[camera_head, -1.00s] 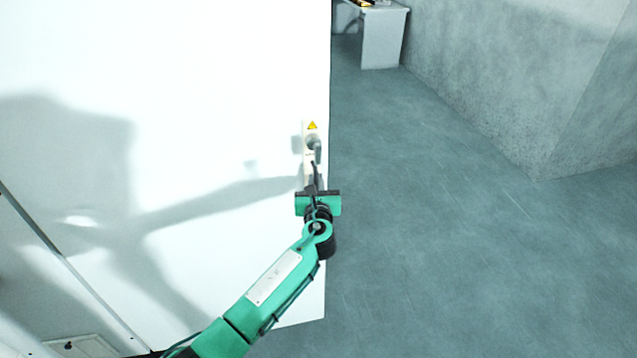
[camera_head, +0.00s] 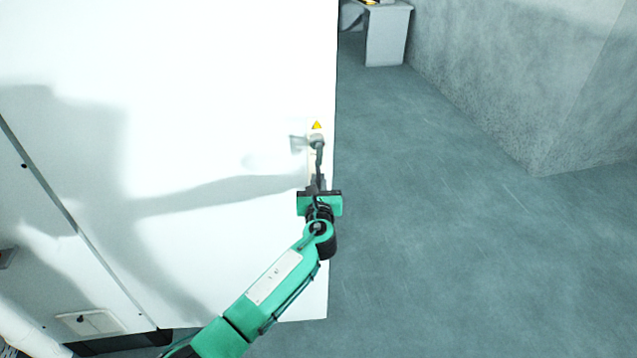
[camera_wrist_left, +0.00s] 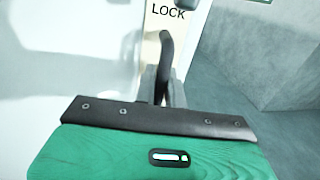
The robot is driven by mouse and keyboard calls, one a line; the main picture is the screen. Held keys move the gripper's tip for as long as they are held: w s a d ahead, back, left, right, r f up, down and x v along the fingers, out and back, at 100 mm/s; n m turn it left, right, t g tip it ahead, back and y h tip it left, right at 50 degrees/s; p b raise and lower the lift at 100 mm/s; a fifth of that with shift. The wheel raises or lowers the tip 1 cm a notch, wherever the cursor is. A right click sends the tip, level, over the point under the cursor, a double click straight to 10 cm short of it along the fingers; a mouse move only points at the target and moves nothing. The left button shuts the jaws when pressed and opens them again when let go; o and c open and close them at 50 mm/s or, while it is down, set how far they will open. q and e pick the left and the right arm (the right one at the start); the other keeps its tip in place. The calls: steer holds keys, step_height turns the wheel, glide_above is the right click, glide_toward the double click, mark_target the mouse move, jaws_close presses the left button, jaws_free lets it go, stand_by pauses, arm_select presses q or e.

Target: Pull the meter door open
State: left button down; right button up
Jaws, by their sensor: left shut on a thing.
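The meter door (camera_head: 220,90) is a large white panel filling the left half of the head view. Near its right edge is a handle (camera_head: 318,150) on a pale plate, below a yellow warning triangle (camera_head: 316,125). My left gripper (camera_head: 318,182) is at the lower part of the handle and shut on it. In the left wrist view the dark, curved handle (camera_wrist_left: 166,55) rises from between the fingers (camera_wrist_left: 162,88), in front of a plate marked LOCK (camera_wrist_left: 168,14). The fingertips are partly hidden by the gripper body. My right gripper is out of view.
Open grey floor (camera_head: 440,230) lies right of the door edge. A grey wall (camera_head: 500,70) stands at the far right, and a white cabinet (camera_head: 388,35) at the back. A white panel with a latch plate (camera_head: 90,322) is at lower left, past a dark seam.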

arm_select(q)
steer(key=c, duration=1.8)
jaws_free()
steer(key=shift+c, duration=0.2)
steer(key=shift+s, duration=0.1)
steer(key=shift+s, duration=0.3)
steer(key=s+b, duration=0.3)
steer(key=s, duration=1)
steer(key=shift+a, duration=0.45)
